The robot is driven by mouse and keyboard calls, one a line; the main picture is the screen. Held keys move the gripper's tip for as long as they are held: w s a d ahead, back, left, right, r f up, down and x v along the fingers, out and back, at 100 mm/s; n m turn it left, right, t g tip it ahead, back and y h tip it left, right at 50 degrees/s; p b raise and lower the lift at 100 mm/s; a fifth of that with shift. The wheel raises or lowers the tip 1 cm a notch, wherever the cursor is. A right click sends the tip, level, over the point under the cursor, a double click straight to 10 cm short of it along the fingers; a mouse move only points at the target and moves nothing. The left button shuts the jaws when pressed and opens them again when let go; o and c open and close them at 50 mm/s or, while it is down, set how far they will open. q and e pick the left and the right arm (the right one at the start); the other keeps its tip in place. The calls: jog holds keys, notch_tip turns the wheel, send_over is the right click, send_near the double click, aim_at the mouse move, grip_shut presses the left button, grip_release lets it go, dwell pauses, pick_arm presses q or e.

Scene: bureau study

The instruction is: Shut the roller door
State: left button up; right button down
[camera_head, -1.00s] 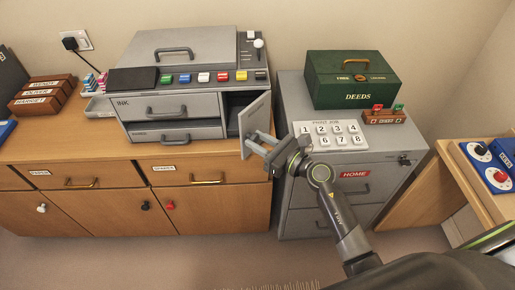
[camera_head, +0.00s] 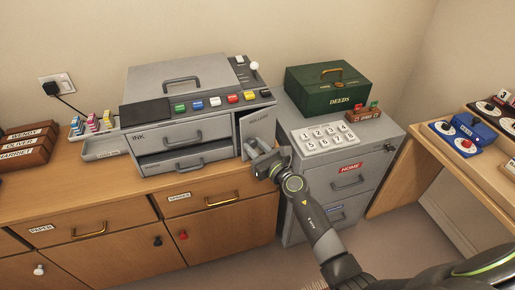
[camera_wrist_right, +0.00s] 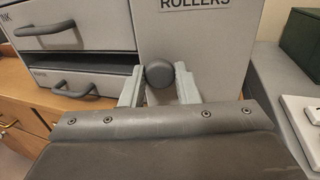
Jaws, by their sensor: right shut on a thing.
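My right gripper (camera_head: 262,158) is shut on the knob, in front of the door's lower part. The knob is hidden in the head view. My left gripper is not in view.
A grey cabinet (camera_head: 345,187) with a keypad (camera_head: 325,137) and a green deeds box (camera_head: 328,90) stands close to the right of the door. The wooden cabinet (camera_head: 120,200) is below.

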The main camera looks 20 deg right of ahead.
aim_at(247, 140)
jog(key=shift+w+a+r+m+h+p, duration=0.2)
jog(key=shift+w+a+m+h+p, duration=0.2)
jog(key=shift+m+h+p, duration=0.25)
jog(key=shift+w+a+t+h, duration=0.15)
jog(key=shift+w+t+h, duration=0.15)
jog(key=shift+h, duration=0.25)
jog(key=m+h, duration=0.1)
jog(key=w+m+h+p, duration=0.1)
jog(key=h, duration=0.1)
jog(key=shift+w+a+f, duration=0.1)
jog(key=shift+w+a, duration=0.15)
jog(key=shift+a, duration=0.1)
jog(key=c, duration=1.1)
grip_release()
jog(key=shift+w+f, duration=0.1)
